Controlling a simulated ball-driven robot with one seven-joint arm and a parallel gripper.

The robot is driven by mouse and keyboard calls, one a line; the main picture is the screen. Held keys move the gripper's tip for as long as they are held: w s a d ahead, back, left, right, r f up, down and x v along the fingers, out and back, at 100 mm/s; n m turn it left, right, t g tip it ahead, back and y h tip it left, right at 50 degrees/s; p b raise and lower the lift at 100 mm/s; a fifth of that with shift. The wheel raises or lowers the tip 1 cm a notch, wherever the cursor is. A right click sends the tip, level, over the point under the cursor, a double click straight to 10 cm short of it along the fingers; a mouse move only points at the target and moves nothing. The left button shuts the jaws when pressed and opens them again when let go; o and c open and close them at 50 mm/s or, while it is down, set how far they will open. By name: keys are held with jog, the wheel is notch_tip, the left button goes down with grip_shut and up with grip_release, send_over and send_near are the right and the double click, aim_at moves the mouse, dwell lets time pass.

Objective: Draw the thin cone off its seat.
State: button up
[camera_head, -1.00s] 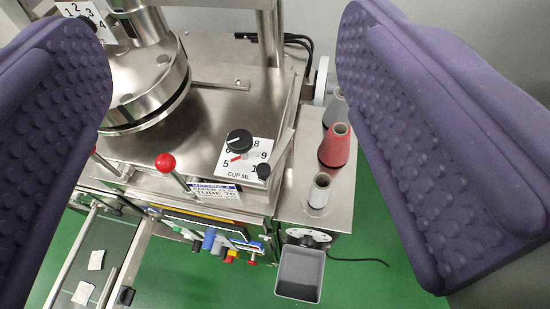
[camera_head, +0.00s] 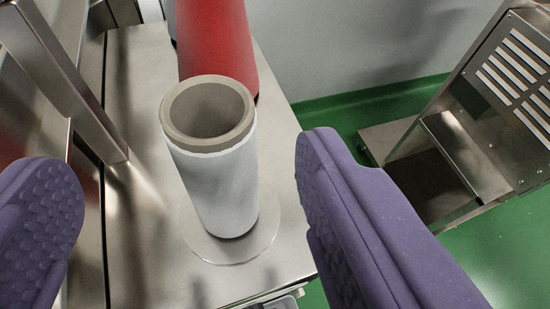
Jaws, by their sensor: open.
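The thin cone is a white thread cone (camera_head: 215,185) with a grey-brown tube top, open and hollow. It stands upright near the middle of the view on a round, pale seat disc (camera_head: 262,240) on a steel shelf. My gripper (camera_head: 190,200) is open, with one purple padded finger at the left and one at the right. The cone stands between the two fingers, with clear room on both sides; neither finger seems to touch it. The cone's top and front side show fully, and its foot rests on the disc.
A red cone (camera_head: 215,45) stands close behind the white one, its top cut off by the picture edge. A steel post (camera_head: 65,75) rises at the left. The steel shelf (camera_head: 140,240) ends at the right above green floor. A slotted steel cabinet (camera_head: 500,110) stands farther right.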

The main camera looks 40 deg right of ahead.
aim_at(211, 110)
jog(key=b+x, duration=0.1)
jog(key=x, duration=0.2)
jog(key=b+x, duration=0.1)
jog(key=x, duration=0.3)
jog(key=shift+d+f+b, duration=0.2)
jog(key=shift+d+b, duration=0.2)
jog(key=shift+d, duration=0.05)
jog(key=c, duration=1)
